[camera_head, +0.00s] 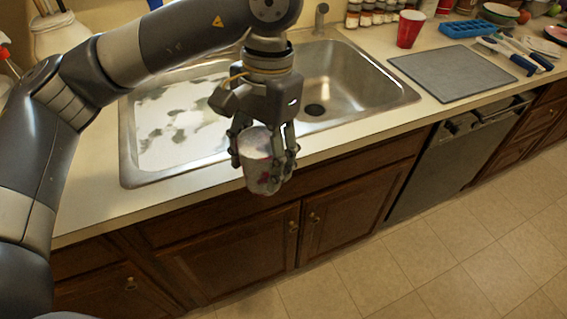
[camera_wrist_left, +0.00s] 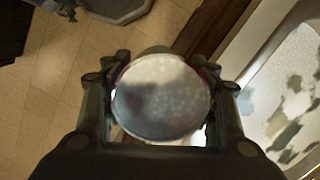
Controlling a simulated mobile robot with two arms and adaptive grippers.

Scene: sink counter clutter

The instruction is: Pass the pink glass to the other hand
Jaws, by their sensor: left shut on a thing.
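The pink glass (camera_head: 258,166) is a short, whitish cup with pink marks, in the middle of the head view. My left gripper (camera_head: 264,158) is shut on it and holds it in the air in front of the counter's front edge, over the floor side. In the left wrist view the glass (camera_wrist_left: 162,98) shows as a round pale end between the two fingers (camera_wrist_left: 160,100). My right gripper is not in view in the head camera.
A steel sink (camera_head: 335,75) with two basins lies behind the gripper. A grey mat (camera_head: 450,72), a red cup (camera_head: 410,28) and a blue tray (camera_head: 467,29) stand on the counter at right. Wooden cabinets (camera_head: 240,250) are below; the floor (camera_head: 430,265) in front is clear.

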